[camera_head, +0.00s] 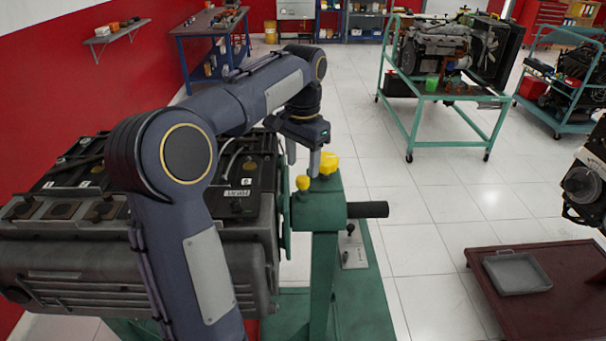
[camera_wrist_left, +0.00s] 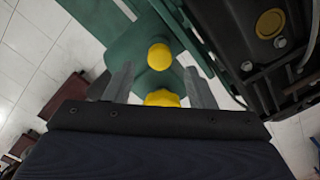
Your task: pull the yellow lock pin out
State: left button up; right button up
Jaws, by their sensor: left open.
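A small round yellow knob (camera_head: 303,182), which looks like the lock pin's head, stands on the green engine stand (camera_head: 325,215). A larger, lobed yellow knob (camera_head: 329,163) is just behind it. My left gripper (camera_head: 303,161) is open and empty, with its fingers pointing down close above the knobs. In the left wrist view the gripper (camera_wrist_left: 160,83) has one finger on each side of the yellow pieces. The round knob (camera_wrist_left: 160,56) shows whole there; the lobed knob (camera_wrist_left: 162,98) is partly hidden by my gripper body. I see no finger clearly touching either. My right gripper is out of view.
A large grey engine (camera_head: 130,265) hangs on the stand's left side, close to my left arm. A black handle (camera_head: 367,209) sticks out to the right. A dark red table (camera_head: 560,290) with a grey tray (camera_head: 515,272) stands at right. Open tiled floor lies between.

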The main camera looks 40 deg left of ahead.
aim_at(302, 177)
pick_arm(q)
jog(key=shift+f, duration=1.95)
jog(key=shift+r, duration=0.1)
grip_shut()
